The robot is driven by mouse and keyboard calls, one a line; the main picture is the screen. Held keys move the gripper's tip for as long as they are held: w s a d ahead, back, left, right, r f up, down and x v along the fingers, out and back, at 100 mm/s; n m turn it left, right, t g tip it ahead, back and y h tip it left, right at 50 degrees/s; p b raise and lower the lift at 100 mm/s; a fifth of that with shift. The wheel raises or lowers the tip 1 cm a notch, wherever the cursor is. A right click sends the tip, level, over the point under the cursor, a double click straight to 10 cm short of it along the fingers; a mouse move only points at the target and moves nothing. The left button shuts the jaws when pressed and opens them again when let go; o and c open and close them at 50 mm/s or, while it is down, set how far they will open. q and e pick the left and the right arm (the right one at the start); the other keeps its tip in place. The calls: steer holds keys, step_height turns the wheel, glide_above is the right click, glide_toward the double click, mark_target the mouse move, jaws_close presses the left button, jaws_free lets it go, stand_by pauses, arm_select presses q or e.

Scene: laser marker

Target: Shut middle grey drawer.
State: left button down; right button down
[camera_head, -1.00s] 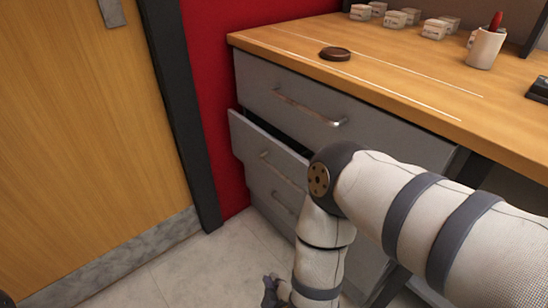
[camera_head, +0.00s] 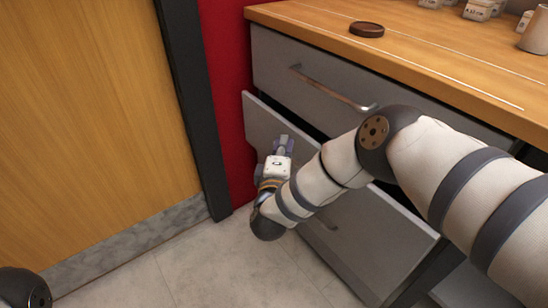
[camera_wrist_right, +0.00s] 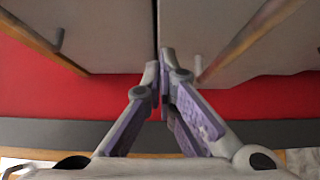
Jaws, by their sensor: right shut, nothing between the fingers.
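The middle grey drawer (camera_head: 262,122) stands partly pulled out below the top drawer, with a dark gap above its front panel. My right arm hides its right part and its handle. My right gripper (camera_head: 283,142) is in front of this panel, fingers pointing up at it. I cannot tell whether they touch. In the right wrist view the right gripper (camera_wrist_right: 163,72) is shut and empty, its tips close to the seam between two grey panels. My left gripper is not in view.
The top drawer (camera_head: 330,75) is shut and has a long metal handle (camera_head: 325,88). Above it is a wooden desktop (camera_head: 420,50) with a dark round disc (camera_head: 367,29). A red wall (camera_head: 222,60) and a wooden door (camera_head: 80,110) stand left. Floor (camera_head: 200,265) is clear.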

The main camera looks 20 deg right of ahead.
mark_target(305, 139)
steer(key=shift+w+d, duration=0.3)
steer(key=shift+d, duration=0.5)
steer(key=d, duration=0.1)
steer(key=w+d, duration=0.1)
steer(key=d, duration=0.2)
steer(key=shift+w+d, duration=0.25)
steer(key=shift+w, duration=0.1)
steer(key=shift+d+r, duration=0.1)
steer(key=shift+d, duration=0.15)
steer(key=shift+p, duration=0.3)
